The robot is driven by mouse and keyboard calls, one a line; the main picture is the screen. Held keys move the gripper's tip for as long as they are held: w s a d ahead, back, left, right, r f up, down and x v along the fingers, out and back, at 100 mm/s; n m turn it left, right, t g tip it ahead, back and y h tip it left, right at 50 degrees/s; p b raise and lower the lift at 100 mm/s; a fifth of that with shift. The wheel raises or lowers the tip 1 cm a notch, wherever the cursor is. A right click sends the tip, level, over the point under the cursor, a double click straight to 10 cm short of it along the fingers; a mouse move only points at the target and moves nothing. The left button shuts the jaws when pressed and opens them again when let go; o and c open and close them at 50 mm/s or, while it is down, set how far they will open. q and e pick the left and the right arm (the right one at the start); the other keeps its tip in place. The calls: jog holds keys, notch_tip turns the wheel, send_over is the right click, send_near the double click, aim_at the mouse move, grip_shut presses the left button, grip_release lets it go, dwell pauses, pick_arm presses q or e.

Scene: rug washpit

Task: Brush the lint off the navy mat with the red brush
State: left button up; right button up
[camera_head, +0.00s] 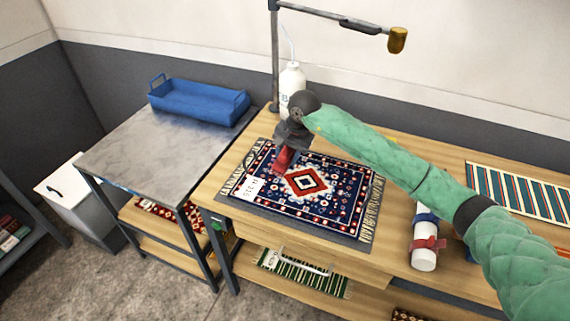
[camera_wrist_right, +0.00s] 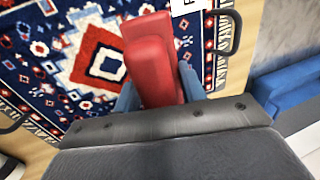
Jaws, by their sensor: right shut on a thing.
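The navy mat (camera_head: 325,211), patterned with a red and white central diamond, lies flat on a grey underlay on the wooden bench; it fills the left of the right wrist view (camera_wrist_right: 58,95). My right gripper (camera_head: 286,150) is over its upper left part, shut on the red brush (camera_head: 284,161). In the right wrist view the brush (camera_wrist_right: 152,62) sits between the blue-grey fingers. I cannot tell if its underside touches the mat. I can make out no lint; the brush and arm hide part of the mat. My left gripper is out of view.
A white label (camera_head: 250,187) lies at the mat's left end. A white bottle (camera_head: 291,79) and a lamp post (camera_head: 275,60) stand behind. A rolled white item with red tie (camera_head: 425,255) and a striped rug (camera_head: 520,192) are right. A blue tray (camera_head: 199,101) sits on the grey table (camera_head: 150,150).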

jog(key=shift+w+a+r, duration=0.1)
jog(key=shift+w+r, duration=0.1)
jog(key=shift+r, duration=0.7)
jog(key=shift+s+r, duration=0.15)
jog(key=shift+r, duration=0.45)
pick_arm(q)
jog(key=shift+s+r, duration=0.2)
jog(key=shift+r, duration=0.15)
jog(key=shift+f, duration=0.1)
pick_arm(e)
jog(key=shift+f, duration=0.15)
